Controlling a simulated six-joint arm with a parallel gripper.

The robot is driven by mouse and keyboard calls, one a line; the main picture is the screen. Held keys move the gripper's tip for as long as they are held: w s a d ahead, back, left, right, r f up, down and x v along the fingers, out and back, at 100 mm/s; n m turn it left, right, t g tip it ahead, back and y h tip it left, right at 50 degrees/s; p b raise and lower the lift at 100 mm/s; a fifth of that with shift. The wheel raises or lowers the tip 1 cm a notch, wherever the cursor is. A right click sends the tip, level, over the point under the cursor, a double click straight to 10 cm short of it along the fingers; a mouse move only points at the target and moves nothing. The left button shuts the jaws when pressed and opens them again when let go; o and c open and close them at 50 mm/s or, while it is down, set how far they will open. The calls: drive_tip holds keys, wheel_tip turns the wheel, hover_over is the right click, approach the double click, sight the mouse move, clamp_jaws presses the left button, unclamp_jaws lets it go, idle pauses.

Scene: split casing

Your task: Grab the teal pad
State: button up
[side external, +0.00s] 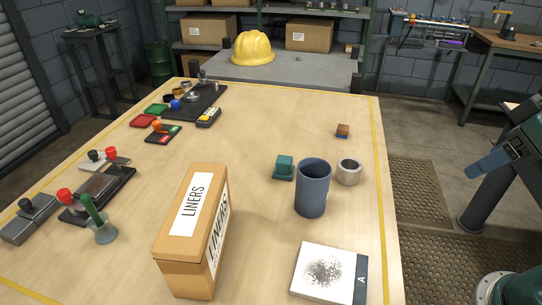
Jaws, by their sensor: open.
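The teal pad (284,167) is a small teal block, with a flatter teal part showing at its lower edge. It sits on the wooden table, right of the middle, just left of and behind a blue-grey cup (312,188). A small gap seems to separate them. I cannot tell whether the block and the flatter part are one piece. My gripper is not in view; only parts of my arm show at the right edge, off the table.
A ring-shaped grey piece (348,172) stands right of the cup. A tall LINERS box (190,235) stands in front left, and a white card marked A (325,272) lies in front. A small brown-and-blue block (342,131) sits behind. The table (260,125) is clear behind the teal pad.

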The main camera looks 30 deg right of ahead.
drive_tip(key=w+a+r+m+g, duration=0.15)
drive_tip(key=w+r, duration=0.35)
drive_tip(key=w, duration=0.5)
drive_tip(key=m+g, duration=0.4)
drive_tip(key=m, duration=0.3)
hover_over(284, 160)
wheel_tip(284, 160, down, 11)
drive_tip(key=shift+f, duration=4.4)
drive_tip(key=shift+f, duration=0.1)
